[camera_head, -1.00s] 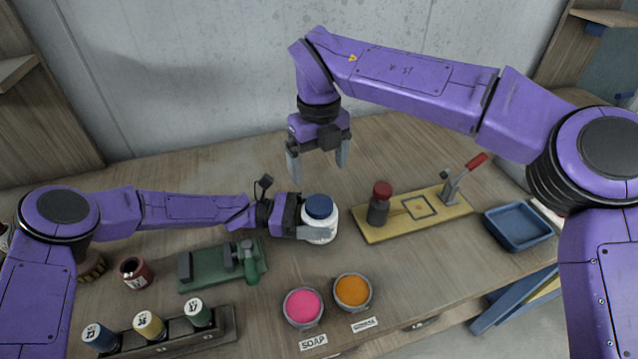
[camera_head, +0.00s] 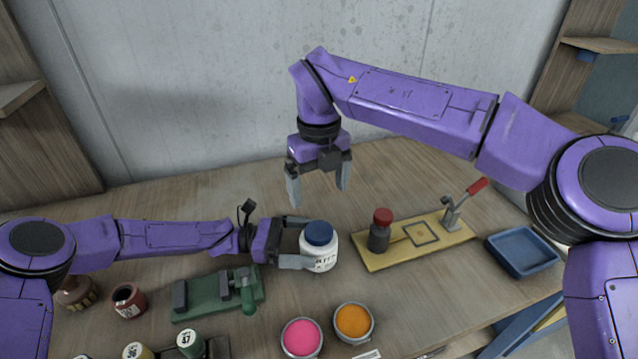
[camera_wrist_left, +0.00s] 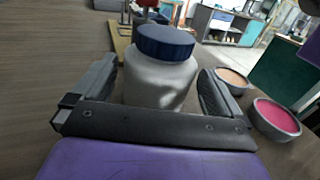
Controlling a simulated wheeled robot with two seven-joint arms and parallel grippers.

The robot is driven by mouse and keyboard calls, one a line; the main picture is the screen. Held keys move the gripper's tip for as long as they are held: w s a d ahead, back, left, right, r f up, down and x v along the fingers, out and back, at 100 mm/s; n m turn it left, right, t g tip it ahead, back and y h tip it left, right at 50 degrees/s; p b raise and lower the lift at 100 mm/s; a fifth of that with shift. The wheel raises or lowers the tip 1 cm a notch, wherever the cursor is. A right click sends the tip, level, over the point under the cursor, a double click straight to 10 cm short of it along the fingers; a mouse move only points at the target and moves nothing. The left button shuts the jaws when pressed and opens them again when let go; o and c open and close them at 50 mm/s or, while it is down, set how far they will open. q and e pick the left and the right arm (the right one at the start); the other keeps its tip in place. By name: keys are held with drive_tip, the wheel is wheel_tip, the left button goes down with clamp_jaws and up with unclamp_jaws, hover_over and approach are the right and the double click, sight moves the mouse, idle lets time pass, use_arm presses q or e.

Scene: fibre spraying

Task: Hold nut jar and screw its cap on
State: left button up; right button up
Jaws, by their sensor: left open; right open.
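The nut jar (camera_head: 321,258) is white and stands upright on the table. Its dark blue cap (camera_head: 319,233) sits on top; I cannot tell how tightly. In the left wrist view the jar (camera_wrist_left: 160,80) and cap (camera_wrist_left: 166,42) stand between the two spread fingers, with gaps visible on both sides. My right gripper (camera_head: 319,188) is open and empty, pointing down above and behind the jar.
A yellow board (camera_head: 385,258) with a red-topped bottle (camera_head: 381,232) and a red-handled lever (camera_head: 467,202) lies right of the jar. A blue tray (camera_head: 522,252) is farther right. Pink (camera_head: 301,337) and orange (camera_head: 353,321) pots stand in front. A green vise (camera_head: 215,295) is at left.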

use_arm(q)
drive_tip(key=a, duration=0.2)
drive_tip(key=a+b, duration=0.1)
drive_tip(key=a, duration=0.3)
drive_tip(key=shift+w+a+f+b, duration=0.1)
drive_tip(key=shift+w+a+b, duration=0.15)
drive_tip(key=shift+a+b, duration=0.1)
use_arm(e)
wheel_tip(320, 180, down, 2)
drive_tip(key=shift+a+f, duration=0.1)
drive_tip(key=shift+f, duration=0.1)
use_arm(q)
drive_tip(key=shift+a, duration=0.25)
